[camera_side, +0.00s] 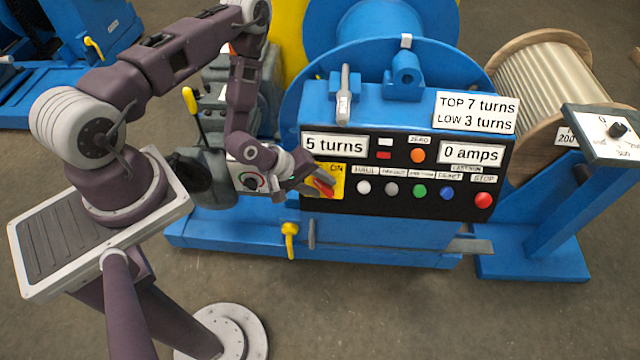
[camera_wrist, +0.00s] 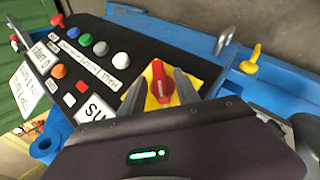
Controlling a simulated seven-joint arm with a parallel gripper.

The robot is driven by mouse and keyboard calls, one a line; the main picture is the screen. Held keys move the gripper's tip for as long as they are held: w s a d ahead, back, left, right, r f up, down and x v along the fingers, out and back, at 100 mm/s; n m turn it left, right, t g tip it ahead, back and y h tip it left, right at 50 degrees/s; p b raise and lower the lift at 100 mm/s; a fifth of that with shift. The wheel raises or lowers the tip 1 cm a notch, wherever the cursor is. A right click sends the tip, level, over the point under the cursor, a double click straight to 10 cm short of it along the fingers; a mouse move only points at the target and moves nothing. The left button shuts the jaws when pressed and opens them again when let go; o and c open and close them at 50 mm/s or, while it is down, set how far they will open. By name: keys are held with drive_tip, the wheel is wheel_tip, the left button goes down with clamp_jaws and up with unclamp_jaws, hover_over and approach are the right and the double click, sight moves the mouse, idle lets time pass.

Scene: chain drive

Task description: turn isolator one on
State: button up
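A red rotary handle on a yellow plate (camera_side: 338,191) sits at the left end of the black control panel; part of an "ON" label shows above it. I take it to be the isolator; no number is readable. In the wrist view the red handle (camera_wrist: 160,83) stands roughly upright in the picture, on its yellow plate. My gripper (camera_side: 314,184) is at the handle, covering part of the plate in the side view. In the wrist view the two grey fingers of my gripper (camera_wrist: 160,88) lie either side of the handle, with yellow showing between. It looks open around it.
The black panel (camera_side: 402,205) carries several push buttons, including a red stop button (camera_side: 484,200), and displays reading "5 turns" (camera_side: 335,145) and "0 amps" (camera_side: 472,154). A yellow-handled lever (camera_side: 192,103) stands left of the panel. A yellow tap handle (camera_side: 290,233) sits below it.

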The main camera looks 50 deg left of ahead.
drive_tip(key=shift+w+f, duration=0.15)
drive_tip(key=shift+f, duration=0.05)
clamp_jaws()
drive_tip(key=shift+r, duration=0.1)
drive_tip(key=m+g, duration=0.1)
drive_tip(key=m+g+y, duration=0.1)
drive_tip(key=g, duration=0.1)
drive_tip(key=shift+w+d+r+m+y, duration=0.15)
drive_tip(key=shift+w+m+y, duration=0.15)
drive_tip(key=m+g+y, duration=0.2)
drive_tip(key=g, duration=0.1)
drive_tip(key=shift+w+d, duration=0.2)
drive_tip(key=shift+d, duration=0.05)
drive_tip(key=m+g+y, duration=0.2)
drive_tip(key=y, duration=0.1)
drive_tip(key=shift+w+d+m, duration=0.15)
drive_tip(key=shift+d+m, duration=0.05)
drive_tip(key=shift+m, duration=0.1)
drive_tip(key=m+g+y, duration=0.1)
drive_tip(key=m+y, duration=0.1)
drive_tip(key=y, duration=0.1)
drive_tip(key=shift+d+f+g, duration=0.1)
drive_tip(key=shift+f+g, duration=0.15)
drive_tip(key=shift+g, duration=0.15)
drive_tip(key=shift+m+y, duration=0.3)
